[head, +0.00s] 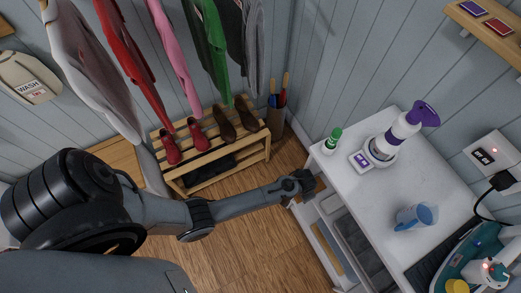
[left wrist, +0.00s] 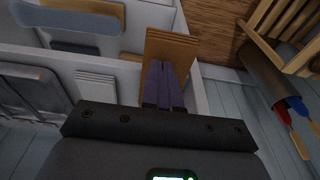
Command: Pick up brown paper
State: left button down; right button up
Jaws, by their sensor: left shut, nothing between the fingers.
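A flat brown piece (left wrist: 172,44), which looks like the brown paper, stands at the end of the white shelf unit in the left wrist view. Its side edge looks layered. A small brown patch of it shows in the head view (head: 320,186), just past my left gripper (head: 308,183). In the left wrist view, the fingers of the left gripper (left wrist: 163,85) are together and empty. They point at the brown piece and cover its lower part; I cannot tell if they touch it. My right gripper is in neither view.
A wooden shoe rack (head: 222,153) stands behind my arm. Wood floor lies clear below the arm.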

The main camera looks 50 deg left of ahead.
pick_arm(q)
jog(key=s+a+p, duration=0.3)
jog(key=s, duration=1.4)
jog(key=shift+s, duration=0.4)
jog(key=c, duration=1.8)
grip_release()
jog(key=shift+s+r+p, duration=0.1)
jog(key=shift+s+p, duration=0.2)
jog(key=shift+s, duration=0.05)
jog(key=o, duration=0.5)
jog(key=shift+s+a, duration=0.1)
jog(key=shift+s, duration=0.2)
jog(key=o, duration=1.2)
